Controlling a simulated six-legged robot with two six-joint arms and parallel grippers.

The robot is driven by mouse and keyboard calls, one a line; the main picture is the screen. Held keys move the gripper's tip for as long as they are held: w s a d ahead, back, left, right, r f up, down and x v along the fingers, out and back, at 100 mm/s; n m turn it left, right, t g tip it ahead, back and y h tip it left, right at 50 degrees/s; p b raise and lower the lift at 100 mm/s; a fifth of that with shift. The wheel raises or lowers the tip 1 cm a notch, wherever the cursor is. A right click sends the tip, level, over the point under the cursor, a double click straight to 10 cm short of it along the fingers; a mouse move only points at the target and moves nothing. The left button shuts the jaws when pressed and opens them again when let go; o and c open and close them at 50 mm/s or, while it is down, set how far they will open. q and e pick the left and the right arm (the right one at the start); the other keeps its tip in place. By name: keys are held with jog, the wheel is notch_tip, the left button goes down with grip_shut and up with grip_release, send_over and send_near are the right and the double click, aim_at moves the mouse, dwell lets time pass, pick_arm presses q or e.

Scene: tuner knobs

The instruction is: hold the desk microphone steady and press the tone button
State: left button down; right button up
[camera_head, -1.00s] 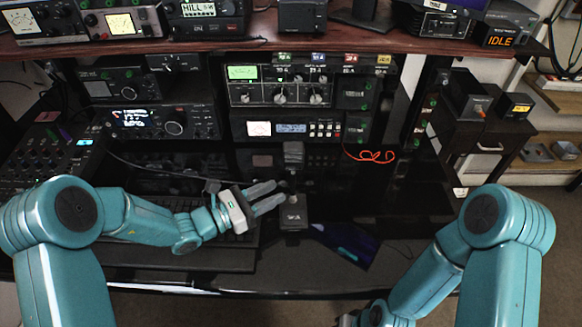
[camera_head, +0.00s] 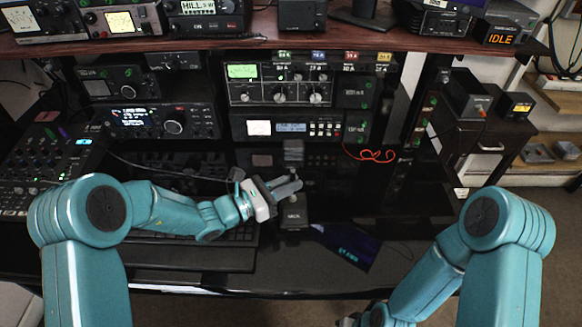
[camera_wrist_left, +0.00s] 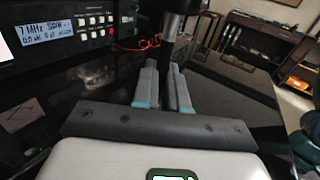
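The desk microphone is a dark upright stand with a grey block-shaped head (camera_head: 293,150) and a small dark labelled base (camera_head: 293,217) on the desk. My right gripper (camera_head: 362,319) barely shows at the bottom edge. I cannot make out the tone button.
Radio units with displays (camera_head: 290,127) stand behind the microphone. A keyboard (camera_head: 200,240) lies under my left arm. A dark tablet-like panel (camera_head: 346,245) lies right of the base. The desk at right is mostly clear.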

grip_shut()
dwell(1.8)
